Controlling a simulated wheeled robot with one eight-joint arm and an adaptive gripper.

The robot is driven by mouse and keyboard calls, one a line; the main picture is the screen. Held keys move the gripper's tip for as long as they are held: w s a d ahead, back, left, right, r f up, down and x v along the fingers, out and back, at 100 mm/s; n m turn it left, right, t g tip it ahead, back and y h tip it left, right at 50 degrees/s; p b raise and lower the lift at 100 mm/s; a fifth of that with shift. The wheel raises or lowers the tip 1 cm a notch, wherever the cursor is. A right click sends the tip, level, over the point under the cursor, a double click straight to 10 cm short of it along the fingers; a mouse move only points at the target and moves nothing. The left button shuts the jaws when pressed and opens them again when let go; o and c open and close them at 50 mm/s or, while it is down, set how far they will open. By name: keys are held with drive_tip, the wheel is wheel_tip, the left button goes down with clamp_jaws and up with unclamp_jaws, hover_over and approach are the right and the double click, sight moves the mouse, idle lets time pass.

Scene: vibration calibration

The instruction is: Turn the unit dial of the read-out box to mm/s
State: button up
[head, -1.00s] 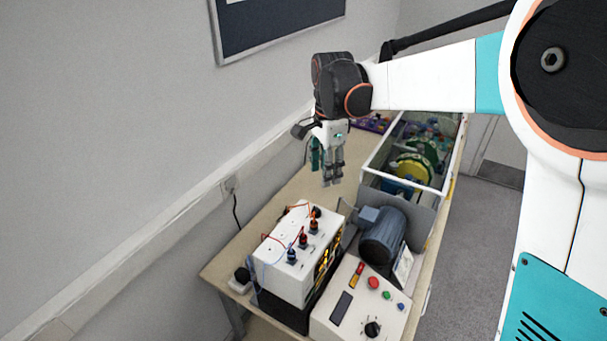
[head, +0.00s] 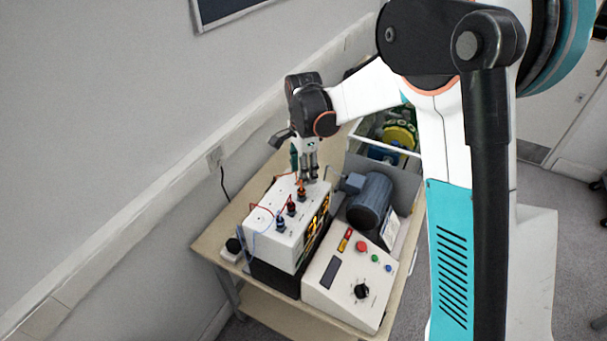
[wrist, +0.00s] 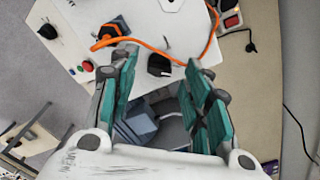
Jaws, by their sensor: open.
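The read-out box (head: 268,246) is a white box with lit orange digits on its right face. It also shows at the top of the wrist view (wrist: 172,28). A black round dial (wrist: 158,65) with a pale mark sits near the box's edge in the wrist view; I cannot read its labels. My gripper (head: 309,179) points down over the far end of the box. In the wrist view my gripper (wrist: 160,60) has its two fingers apart and empty, with the dial showing between the tips. I cannot tell the height of the tips above it.
Plugs with orange, red and blue leads stand on the box; an orange plug (wrist: 112,30) and its cable lie close to the fingers. A blue-grey motor (head: 370,200) stands to the right. A sloped control panel (head: 325,300) with its own black knob (head: 362,291) is in front.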

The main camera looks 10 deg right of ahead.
drive_tip(key=shift+f, duration=0.85)
drive_tip(key=shift+c, duration=0.3)
clamp_jaws()
